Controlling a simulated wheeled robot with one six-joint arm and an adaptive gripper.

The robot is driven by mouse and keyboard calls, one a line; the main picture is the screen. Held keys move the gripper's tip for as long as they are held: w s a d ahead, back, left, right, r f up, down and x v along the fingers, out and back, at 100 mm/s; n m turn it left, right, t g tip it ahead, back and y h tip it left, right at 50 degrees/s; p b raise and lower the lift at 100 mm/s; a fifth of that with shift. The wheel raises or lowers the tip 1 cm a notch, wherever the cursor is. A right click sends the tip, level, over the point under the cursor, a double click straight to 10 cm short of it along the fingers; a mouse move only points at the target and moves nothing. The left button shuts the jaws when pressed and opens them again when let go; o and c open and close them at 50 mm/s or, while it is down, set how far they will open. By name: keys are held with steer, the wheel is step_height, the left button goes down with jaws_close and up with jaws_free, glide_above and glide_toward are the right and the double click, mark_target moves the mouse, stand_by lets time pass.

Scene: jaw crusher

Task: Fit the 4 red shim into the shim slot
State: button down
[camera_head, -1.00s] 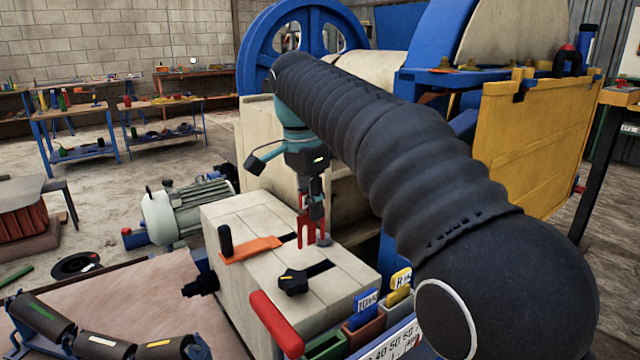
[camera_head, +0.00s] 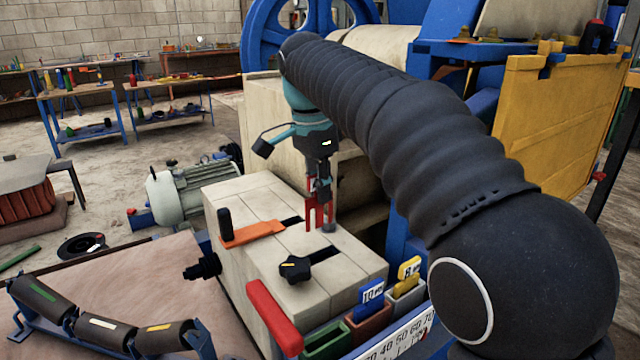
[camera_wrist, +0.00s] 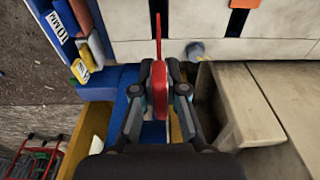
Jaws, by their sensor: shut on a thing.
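A red forked shim (camera_head: 317,217) hangs with its prongs down from my gripper (camera_head: 320,187), over the far right part of the beige block (camera_head: 245,196). In the wrist view my gripper (camera_wrist: 160,78) is shut on the shim (camera_wrist: 158,60), which shows edge-on. Two dark slots run across the block top: one (camera_head: 292,222) by an orange piece (camera_head: 252,234), the other (camera_head: 325,253) by a black knob (camera_head: 294,268). I cannot tell which is the shim slot, or whether the prongs touch the block. A grey round peg (camera_head: 329,227) is beside the shim.
Bins with a blue 10 mm tag (camera_head: 371,296) and a yellow tag (camera_head: 409,268) stand at the block's front right. The big blue wheel (camera_head: 262,40) and yellow panel (camera_head: 555,110) rise behind.

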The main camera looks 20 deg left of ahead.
mark_target(321, 226)
steer(key=shift+f+b, duration=0.65)
steer(key=shift+f, duration=0.65)
steer(key=shift+f+b, duration=0.3)
steer(key=shift+f, duration=0.25)
steer(key=shift+f+b, duration=0.8)
steer(key=shift+f, duration=0.65)
steer(key=shift+f+b, duration=1.85)
steer(key=shift+f, duration=1.3)
steer(key=c, duration=1.1)
jaws_free()
steer(key=shift+c, duration=0.2)
steer(key=shift+f, duration=0.1)
steer(key=r, duration=0.8)
steer(key=s+a+r, duration=0.1)
steer(key=r, duration=0.3)
